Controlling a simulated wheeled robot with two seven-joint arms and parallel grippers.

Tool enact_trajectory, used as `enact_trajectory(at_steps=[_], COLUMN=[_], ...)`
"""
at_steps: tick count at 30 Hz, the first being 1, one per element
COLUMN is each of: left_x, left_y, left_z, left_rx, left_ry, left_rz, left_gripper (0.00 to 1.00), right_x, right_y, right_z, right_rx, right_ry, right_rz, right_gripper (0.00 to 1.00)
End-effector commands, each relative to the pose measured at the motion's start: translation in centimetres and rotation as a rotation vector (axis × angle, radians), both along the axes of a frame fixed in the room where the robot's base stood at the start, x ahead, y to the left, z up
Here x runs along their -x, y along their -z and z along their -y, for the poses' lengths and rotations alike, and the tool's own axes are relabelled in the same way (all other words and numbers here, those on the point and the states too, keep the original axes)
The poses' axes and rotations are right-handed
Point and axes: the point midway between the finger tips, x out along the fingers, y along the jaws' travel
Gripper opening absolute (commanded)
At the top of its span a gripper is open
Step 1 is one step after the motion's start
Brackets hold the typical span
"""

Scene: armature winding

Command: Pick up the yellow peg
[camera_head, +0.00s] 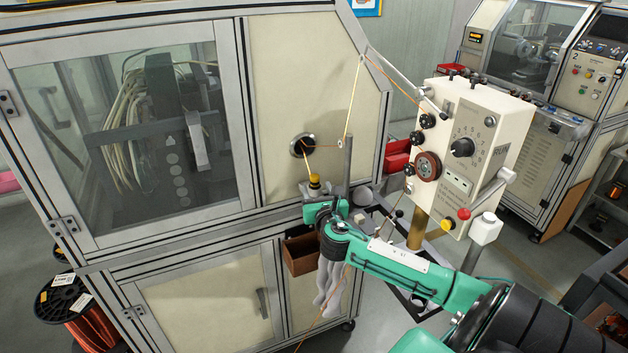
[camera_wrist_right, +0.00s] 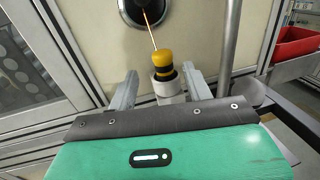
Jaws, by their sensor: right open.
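The yellow peg (camera_head: 314,181) stands upright in front of the cream machine cabinet, just below a round dark port. In the right wrist view the peg (camera_wrist_right: 163,66) has a rounded yellow head and a dark lower part, and sits on a pale cylindrical holder (camera_wrist_right: 168,88). A thin orange wire runs from the port to its top. My right gripper (camera_head: 316,192) is at the peg. In the right wrist view its two fingers (camera_wrist_right: 160,84) are open, one on each side of the holder, with gaps between. My left gripper does not show.
A metal post (camera_head: 347,165) rises close to the right of the peg. A cream control box (camera_head: 470,150) with knobs stands further right. A brown open bin (camera_head: 300,255) hangs below on the cabinet front. A red bin (camera_wrist_right: 296,44) is at the right.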

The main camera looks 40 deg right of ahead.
Motion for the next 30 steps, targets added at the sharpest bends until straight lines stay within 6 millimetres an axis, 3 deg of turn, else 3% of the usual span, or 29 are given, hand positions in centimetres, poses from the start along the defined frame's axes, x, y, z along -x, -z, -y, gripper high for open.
enact_trajectory(at_steps=[21,30], left_x=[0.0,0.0], left_y=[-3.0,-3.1], left_z=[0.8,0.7], left_rx=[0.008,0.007], left_ry=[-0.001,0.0], left_rz=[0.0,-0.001], left_gripper=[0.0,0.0], right_x=[-5.6,-6.2], right_y=[0.3,0.5], right_z=[3.6,3.9], right_rx=[-0.001,-0.003], right_ry=[0.001,-0.001], right_rz=[0.0,-0.001], right_gripper=[0.51,0.51])
